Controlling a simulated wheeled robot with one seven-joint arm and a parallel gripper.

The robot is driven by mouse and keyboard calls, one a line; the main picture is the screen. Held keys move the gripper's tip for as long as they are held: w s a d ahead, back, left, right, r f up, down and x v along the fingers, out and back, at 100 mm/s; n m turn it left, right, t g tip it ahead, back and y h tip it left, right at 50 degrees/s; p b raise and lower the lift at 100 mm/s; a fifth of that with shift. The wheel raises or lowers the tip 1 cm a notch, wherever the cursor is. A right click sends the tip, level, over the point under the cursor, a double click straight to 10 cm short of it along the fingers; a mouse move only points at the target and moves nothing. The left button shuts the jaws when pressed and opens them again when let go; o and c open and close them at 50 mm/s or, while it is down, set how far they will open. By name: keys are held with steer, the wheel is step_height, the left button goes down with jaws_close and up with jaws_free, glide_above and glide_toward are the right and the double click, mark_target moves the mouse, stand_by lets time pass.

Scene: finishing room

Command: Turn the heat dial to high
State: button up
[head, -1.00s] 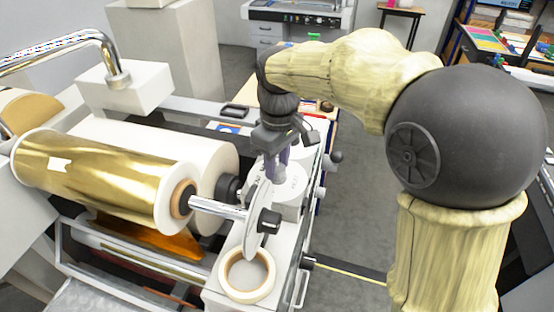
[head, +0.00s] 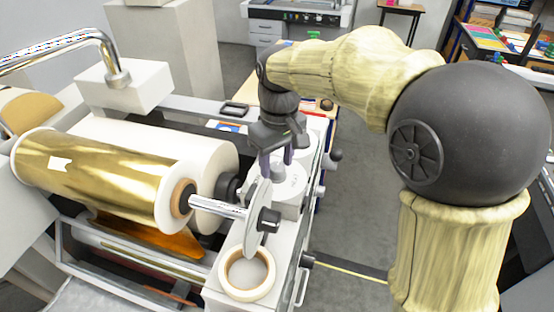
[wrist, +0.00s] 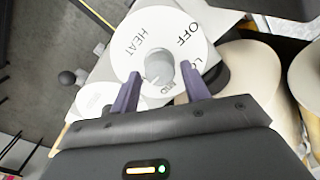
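The heat dial is a round white plate (wrist: 140,35) marked HEAT, OFF, LO and a partly hidden MID, with a grey knob (wrist: 160,68) at its centre. My gripper (wrist: 160,80) is open in the wrist view, with one purple finger on each side of the knob and a small gap showing on both sides. A pale mark shows on the knob's lower left; the setting cannot be read for sure. In the head view, my gripper (head: 276,166) points down over the dial plate (head: 292,196), and the knob is hidden there.
A gold foil roll (head: 100,178) and a white roll (head: 215,160) lie left of the dial. A thin upright disc (head: 254,225) on a chrome shaft stands close in front of my gripper. A tape ring (head: 247,273) lies nearer. Floor at right is open.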

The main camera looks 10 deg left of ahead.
steer(key=shift+o, duration=0.4)
step_height(320, 180, up, 17)
steer(key=b, duration=0.1)
steer(key=shift+w+d+r, duration=0.2)
stand_by(0.4)
steer(key=m+b, duration=0.2)
glide_toward(279, 164)
steer(key=w+d, duration=0.3)
steer(key=d, duration=0.2)
steer(key=d+f+m+t+b, duration=0.1)
steer(key=d+f+m+b, duration=0.15)
steer(key=d+f, duration=0.65)
steer(key=s+d+f+m, duration=0.2)
steer(key=s+d+f, duration=0.1)
steer(key=f, duration=0.3)
steer(key=s+d+f+m+t+b, duration=0.1)
steer(key=s+d+f, duration=0.3)
steer(key=f, duration=0.3)
steer(key=s+d+f+m+b, duration=0.1)
steer(key=s+d+f+m, duration=0.1)
steer(key=s+d+f, duration=0.2)
step_height(279, 164, down, 3)
steer(key=shift+r+m+t, duration=0.2)
steer(key=shift+m+t, duration=0.15)
steer(key=shift+t, duration=0.05)
